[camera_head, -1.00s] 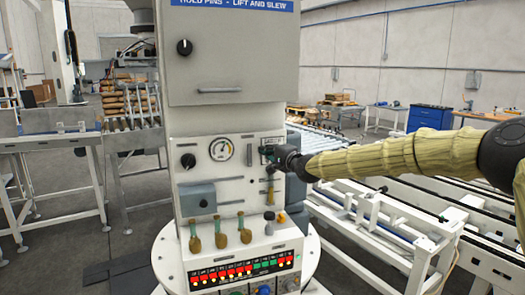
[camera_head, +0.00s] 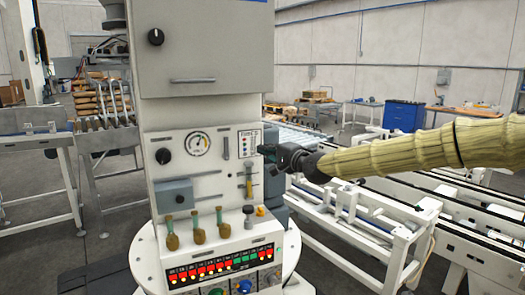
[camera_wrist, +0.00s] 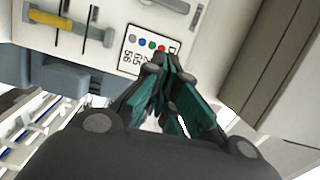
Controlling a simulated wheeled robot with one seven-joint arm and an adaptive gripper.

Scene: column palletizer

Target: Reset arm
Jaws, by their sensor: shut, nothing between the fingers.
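My gripper (camera_head: 263,152) is shut and empty, with dark green fingers at the end of my yellow-sleeved arm. In the head view it is at the right edge of the control panel (camera_head: 213,176), beside a small label with coloured dots (camera_head: 248,142). In the wrist view the shut fingers (camera_wrist: 165,62) point at the panel, just below the same label (camera_wrist: 148,48). I cannot tell the exact gap between fingertips and panel. A lever with a yellow handle (camera_head: 249,184) is below the label; it also shows in the wrist view (camera_wrist: 52,20).
The panel carries a round gauge (camera_head: 197,144), a black knob (camera_head: 163,156), several brown-handled levers (camera_head: 197,230) and a strip of red and green lights (camera_head: 221,264). White conveyor frames (camera_head: 370,230) lie right, under my arm. A blue cabinet (camera_head: 404,116) stands far behind.

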